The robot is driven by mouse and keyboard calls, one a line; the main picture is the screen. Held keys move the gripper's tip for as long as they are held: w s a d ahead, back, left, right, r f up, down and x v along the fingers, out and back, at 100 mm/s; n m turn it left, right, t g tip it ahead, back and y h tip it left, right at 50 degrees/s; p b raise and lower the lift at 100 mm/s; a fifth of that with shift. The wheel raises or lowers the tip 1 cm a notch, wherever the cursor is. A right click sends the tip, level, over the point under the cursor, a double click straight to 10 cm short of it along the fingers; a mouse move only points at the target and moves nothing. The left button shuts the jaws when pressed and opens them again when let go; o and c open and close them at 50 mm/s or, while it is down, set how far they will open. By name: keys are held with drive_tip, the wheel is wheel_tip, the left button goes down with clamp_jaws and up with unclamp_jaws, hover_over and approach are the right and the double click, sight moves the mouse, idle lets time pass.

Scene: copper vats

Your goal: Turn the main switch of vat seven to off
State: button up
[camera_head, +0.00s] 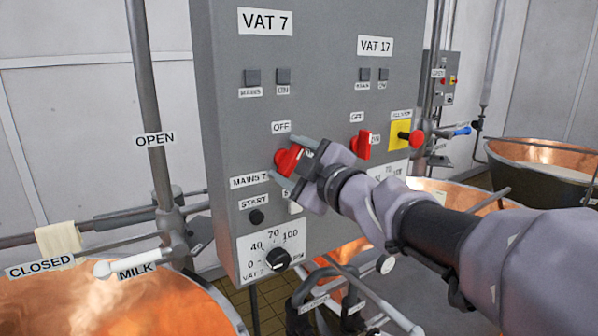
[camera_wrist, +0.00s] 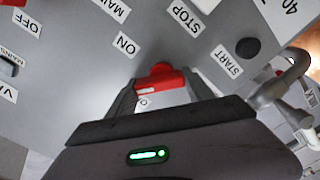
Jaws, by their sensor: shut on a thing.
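The red main switch (camera_head: 284,160) of vat seven sits on the grey panel (camera_head: 222,130) under the "VAT 7" sign. An "OFF" label (camera_head: 281,127) is just above it and a "MAINS 7" label (camera_head: 250,181) is below left. My gripper (camera_head: 289,162) is shut on the red handle, with one finger on each side. In the wrist view the red handle (camera_wrist: 160,80) shows between the fingertips (camera_wrist: 160,95), and the "ON" label (camera_wrist: 126,45) is close to it. My gripper hides part of the switch in the head view; which label it points at is not clear.
A second red switch (camera_head: 362,144) under "VAT 17" and a red emergency knob on a yellow plate (camera_head: 400,134) are to the right. A start button (camera_head: 257,217) and dial (camera_head: 277,258) are below. Pipes (camera_head: 150,120) and copper vats (camera_head: 120,305) flank the panel.

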drive_tip(key=n+b, duration=0.2)
drive_tip(key=n, duration=0.1)
drive_tip(key=shift+a+f+n, duration=0.1)
drive_tip(key=shift+f+n, duration=0.1)
drive_tip(key=shift+n, duration=0.1)
drive_tip(key=shift+n+b, duration=1)
drive_tip(key=shift+n, duration=0.8)
drive_tip(key=shift+r, duration=0.1)
drive_tip(key=o, duration=1.4)
drive_tip(key=shift+c, duration=0.2)
drive_tip(key=shift+s, duration=0.1)
drive_tip(key=p+v, duration=0.1)
drive_tip(key=v, duration=1.6)
